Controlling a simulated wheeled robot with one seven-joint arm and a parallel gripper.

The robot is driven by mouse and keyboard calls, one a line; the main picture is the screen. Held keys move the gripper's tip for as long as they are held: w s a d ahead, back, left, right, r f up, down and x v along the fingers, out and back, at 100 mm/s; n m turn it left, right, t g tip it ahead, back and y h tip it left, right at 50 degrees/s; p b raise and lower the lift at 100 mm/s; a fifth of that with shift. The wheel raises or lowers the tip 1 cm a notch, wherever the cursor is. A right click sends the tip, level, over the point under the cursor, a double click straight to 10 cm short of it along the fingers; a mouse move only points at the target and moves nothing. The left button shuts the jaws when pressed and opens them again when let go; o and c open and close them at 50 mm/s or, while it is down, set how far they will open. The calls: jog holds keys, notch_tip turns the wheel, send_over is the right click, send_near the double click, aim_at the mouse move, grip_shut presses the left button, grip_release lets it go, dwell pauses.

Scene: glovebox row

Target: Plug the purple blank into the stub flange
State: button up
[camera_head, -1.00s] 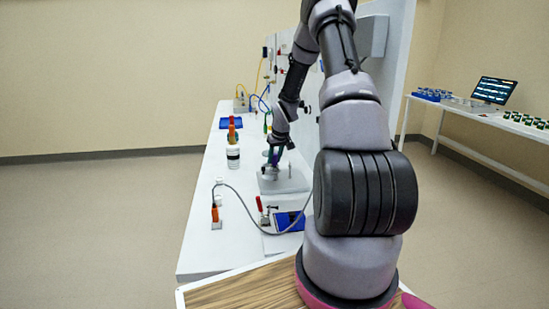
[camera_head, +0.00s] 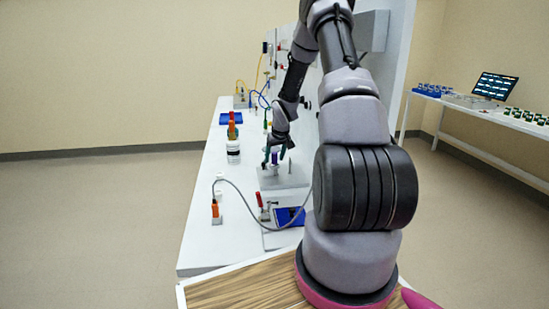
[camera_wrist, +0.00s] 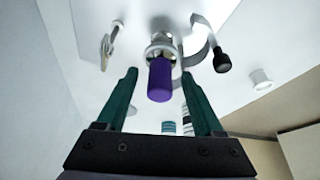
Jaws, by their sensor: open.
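The purple blank (camera_wrist: 160,80) stands out from the metal stub flange (camera_wrist: 161,48) in the wrist view, its far end at the flange mouth. How deep it sits is hidden. My gripper (camera_wrist: 159,76) is open, one dark green finger on each side of the blank, with clear gaps on both sides. My gripper (camera_head: 277,150) also shows just above the flange in the head view.
A black-knobbed part (camera_wrist: 221,61) and a pale lever (camera_wrist: 110,45) flank the flange.

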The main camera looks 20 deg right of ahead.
jog(key=v, duration=1)
jog(key=shift+s+r, duration=0.2)
jog(key=shift+r, duration=0.1)
